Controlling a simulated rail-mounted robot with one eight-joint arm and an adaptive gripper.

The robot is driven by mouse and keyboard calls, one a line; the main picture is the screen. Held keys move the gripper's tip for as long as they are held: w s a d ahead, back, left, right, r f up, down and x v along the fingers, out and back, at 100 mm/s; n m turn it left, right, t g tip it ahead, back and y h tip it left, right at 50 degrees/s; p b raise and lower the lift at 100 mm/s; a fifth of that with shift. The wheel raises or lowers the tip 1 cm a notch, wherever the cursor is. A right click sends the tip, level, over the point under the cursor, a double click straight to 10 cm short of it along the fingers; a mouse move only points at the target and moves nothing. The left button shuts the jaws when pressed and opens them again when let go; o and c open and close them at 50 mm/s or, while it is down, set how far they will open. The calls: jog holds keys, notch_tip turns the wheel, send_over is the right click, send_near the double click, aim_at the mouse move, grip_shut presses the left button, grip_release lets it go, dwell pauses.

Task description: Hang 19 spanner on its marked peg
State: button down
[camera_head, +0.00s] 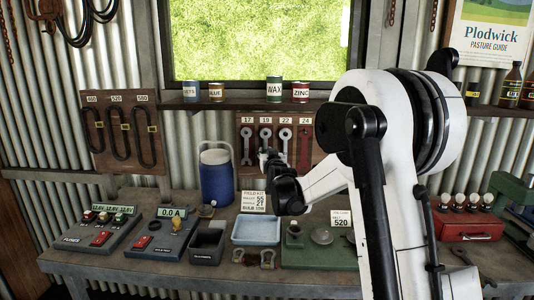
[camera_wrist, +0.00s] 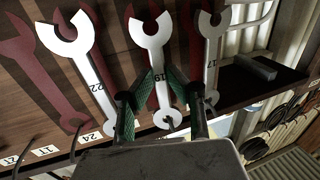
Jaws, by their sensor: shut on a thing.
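The 19 spanner (camera_wrist: 158,75) is silver, with its open jaw toward the top of the wrist view and its ring end lower down. My gripper (camera_wrist: 155,95) is shut on its shaft, with green pads on both sides. In the head view my gripper (camera_head: 268,158) is in front of the spanner board (camera_head: 275,170), at the column labelled 19 (camera_head: 265,119). Dark red outline shows on the board beside the spanner's jaw in the wrist view.
The 17 spanner (camera_wrist: 211,50) and 22 spanner (camera_wrist: 84,60) hang close on either side. The 24 place shows only a red outline (camera_head: 304,146). A blue jug (camera_head: 216,180) stands left of the board. Tins, including WAX (camera_head: 274,90), line the shelf above.

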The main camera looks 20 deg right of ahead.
jog(key=c, duration=1.6)
grip_release()
jog(key=shift+s, duration=0.1)
jog(key=s, duration=0.4)
jog(key=s+a, duration=0.1)
jog(key=s, duration=0.3)
jog(key=s+a, duration=0.1)
jog(key=s, duration=0.2)
jog(key=shift+s, duration=0.4)
jog(key=s+a+f+g+y, duration=0.1)
jog(key=s+a+f+g, duration=0.2)
jog(key=s, duration=1.1)
jog(key=s+a+f+n+g+y, duration=0.1)
jog(key=s+a+f+g, duration=0.2)
jog(key=s, duration=1)
jog(key=s+a+f+g, duration=0.3)
jog(key=s+a+g, duration=0.1)
jog(key=s, duration=1)
jog(key=shift+s+a+f+n+g+y, duration=0.1)
jog(key=shift+s+a+n+g+y, duration=0.1)
jog(key=shift+a, duration=0.25)
jog(key=shift+s+a+n+g+y, duration=0.15)
jog(key=shift+a+n+g+y, duration=0.05)
jog(key=shift+a, duration=0.2)
